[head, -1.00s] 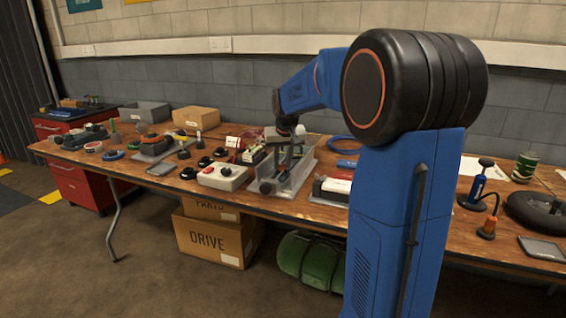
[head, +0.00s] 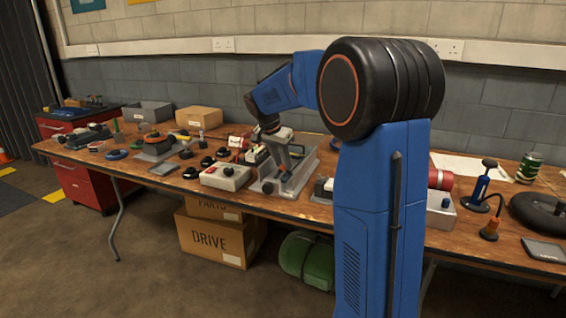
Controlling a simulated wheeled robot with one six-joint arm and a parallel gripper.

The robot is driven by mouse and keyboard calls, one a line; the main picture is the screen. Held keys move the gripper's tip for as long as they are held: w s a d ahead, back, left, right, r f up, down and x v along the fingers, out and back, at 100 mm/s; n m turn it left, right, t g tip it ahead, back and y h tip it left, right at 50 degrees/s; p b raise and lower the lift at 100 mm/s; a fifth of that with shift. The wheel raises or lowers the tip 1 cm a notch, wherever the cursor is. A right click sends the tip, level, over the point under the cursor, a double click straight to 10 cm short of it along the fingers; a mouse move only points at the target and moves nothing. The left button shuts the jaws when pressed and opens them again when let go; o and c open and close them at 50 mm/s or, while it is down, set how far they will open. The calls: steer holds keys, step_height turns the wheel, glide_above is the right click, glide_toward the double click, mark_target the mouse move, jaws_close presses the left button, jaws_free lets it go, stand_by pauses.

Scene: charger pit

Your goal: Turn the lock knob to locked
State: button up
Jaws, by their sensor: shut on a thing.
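My gripper (head: 286,168) points down into a grey open metal housing (head: 300,184) on the workbench. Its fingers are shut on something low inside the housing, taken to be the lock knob. The fingers hide that part, so its shape and angle cannot be made out. A small dark round part (head: 267,187) shows at the housing's front left corner, apart from the fingers.
A pale box with a red and a black button (head: 225,176) stands just left of the housing. Several dark knobs and small tools cover the left of the bench (head: 320,213). A hand pump (head: 479,186) and a tyre (head: 537,210) lie at the right. Cartons (head: 212,240) are below.

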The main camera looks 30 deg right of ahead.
steer(key=shift+m+g, duration=0.3)
steer(key=shift+m, duration=0.3)
steer(key=o, duration=1)
steer(key=shift+o, duration=0.2)
steer(key=shift+r, duration=0.1)
steer(key=v, duration=1.7)
steer(key=shift+a, duration=0.2)
steer(key=shift+w, duration=0.1)
